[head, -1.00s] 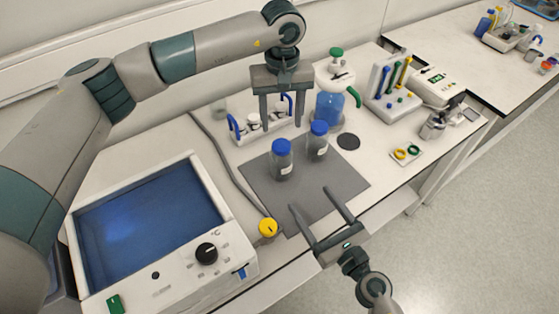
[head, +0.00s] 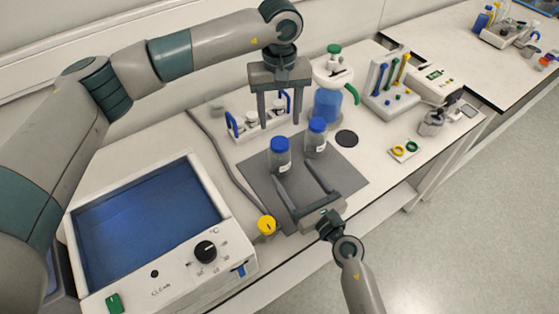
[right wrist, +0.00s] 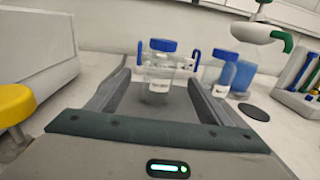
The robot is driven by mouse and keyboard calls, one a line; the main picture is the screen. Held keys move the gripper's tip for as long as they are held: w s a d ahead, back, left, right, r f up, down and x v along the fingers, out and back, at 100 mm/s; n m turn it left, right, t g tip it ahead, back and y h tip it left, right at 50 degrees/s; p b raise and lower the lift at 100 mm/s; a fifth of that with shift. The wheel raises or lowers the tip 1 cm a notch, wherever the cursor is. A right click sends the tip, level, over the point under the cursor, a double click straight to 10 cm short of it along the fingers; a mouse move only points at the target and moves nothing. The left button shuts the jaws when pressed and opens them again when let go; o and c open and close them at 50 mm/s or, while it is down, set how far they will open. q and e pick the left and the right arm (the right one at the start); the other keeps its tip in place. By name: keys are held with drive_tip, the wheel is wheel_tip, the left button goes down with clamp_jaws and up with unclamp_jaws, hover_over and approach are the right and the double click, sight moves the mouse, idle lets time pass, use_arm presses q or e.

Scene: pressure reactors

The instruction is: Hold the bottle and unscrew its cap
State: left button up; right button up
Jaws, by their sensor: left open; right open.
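Two clear bottles with blue caps stand upright on the grey mat (head: 258,188). The left bottle (head: 280,157) is nearer my right gripper, and the right bottle (head: 315,141) stands a little behind it. My left gripper (head: 280,124) is open and points down, above and behind the bottles, in front of the rack. My right gripper (head: 296,170) is open and low over the mat, its fingers pointing at the bottles. In the right wrist view the left bottle (right wrist: 158,75) shows ahead between the open fingers, and the right bottle (right wrist: 217,75) is outside the right finger.
A white rack with blue handles (head: 236,131) stands behind the mat. A blue-filled vessel (head: 327,104) with a green cap stands behind the right bottle. A water bath (head: 150,212) and a yellow knob (head: 267,225) lie left. A dark disc (head: 347,138) lies right.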

sight(279, 155)
drive_tip(key=x, duration=0.8)
drive_tip(key=shift+w+a, duration=0.2)
drive_tip(key=shift+w, duration=0.15)
clamp_jaws()
use_arm(q)
drive_tip(key=m, duration=0.4)
drive_tip(key=shift+m, duration=0.4)
drive_tip(key=m, duration=0.4)
drive_tip(key=shift+f, duration=4)
